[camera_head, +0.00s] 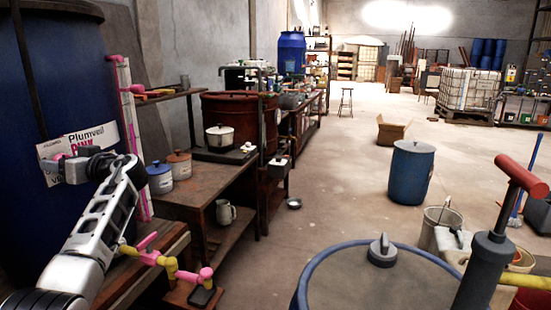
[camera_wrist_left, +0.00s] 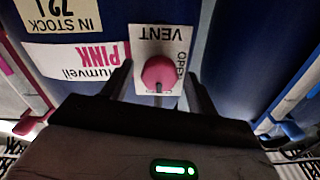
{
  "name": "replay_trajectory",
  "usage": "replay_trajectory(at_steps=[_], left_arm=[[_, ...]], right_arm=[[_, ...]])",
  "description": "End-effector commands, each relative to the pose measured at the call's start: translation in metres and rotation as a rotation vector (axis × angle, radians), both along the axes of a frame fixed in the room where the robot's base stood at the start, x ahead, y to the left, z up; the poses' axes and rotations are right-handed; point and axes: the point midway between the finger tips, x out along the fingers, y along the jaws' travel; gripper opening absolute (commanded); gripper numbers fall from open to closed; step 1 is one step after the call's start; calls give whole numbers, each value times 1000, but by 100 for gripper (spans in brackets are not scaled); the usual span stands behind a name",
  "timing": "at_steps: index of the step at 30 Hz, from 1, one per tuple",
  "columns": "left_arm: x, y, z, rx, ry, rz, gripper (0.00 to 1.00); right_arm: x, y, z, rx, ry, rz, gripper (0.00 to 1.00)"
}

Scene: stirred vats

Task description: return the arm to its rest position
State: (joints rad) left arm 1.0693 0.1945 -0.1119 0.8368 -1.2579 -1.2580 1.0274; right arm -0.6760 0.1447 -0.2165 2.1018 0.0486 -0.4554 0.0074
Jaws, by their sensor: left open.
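My left arm reaches up from the lower left in the head view, with its gripper (camera_head: 70,168) close to the front of a large blue vat (camera_head: 50,95). In the left wrist view the gripper's two fingers (camera_wrist_left: 158,80) are open, one on each side of a round pink knob (camera_wrist_left: 159,72). The knob sits on a white plate marked VENT and OPEN (camera_wrist_left: 178,42), upside down in this view. I cannot tell whether the fingers touch the knob. My right gripper is not in view.
A white label reading Plumveil PINK (camera_head: 100,141) is beside the gripper. Pink and yellow pipework (camera_head: 150,258) is below the arm. A wooden bench (camera_head: 195,198) holds a blue crock (camera_head: 159,179) and a brown crock (camera_head: 180,165). The floor in the middle is mostly clear.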

Motion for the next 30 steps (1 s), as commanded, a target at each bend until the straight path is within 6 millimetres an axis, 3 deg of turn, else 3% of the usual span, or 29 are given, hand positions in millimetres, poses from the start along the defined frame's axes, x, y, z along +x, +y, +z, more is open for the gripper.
replay_trajectory(at_steps=[4,7,11,14,18,22,27,30], left_arm=[[-1,-3,-8,-21,-31,-6,59],[-6,-10,-34,-54,2,-24,59],[-25,-29,-100,-142,116,-82,59],[-51,-51,-158,-229,231,-151,59],[-99,-86,-229,-351,401,-270,59],[-155,-123,-283,-468,561,-404,59],[-241,-176,-327,-612,761,-613,59],[-284,-202,-336,-676,848,-728,59]], right_arm=[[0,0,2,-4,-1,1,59],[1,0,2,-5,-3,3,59],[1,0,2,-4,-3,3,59],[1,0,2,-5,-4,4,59],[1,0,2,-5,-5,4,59],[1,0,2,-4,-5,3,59],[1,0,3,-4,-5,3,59],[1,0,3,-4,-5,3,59]])
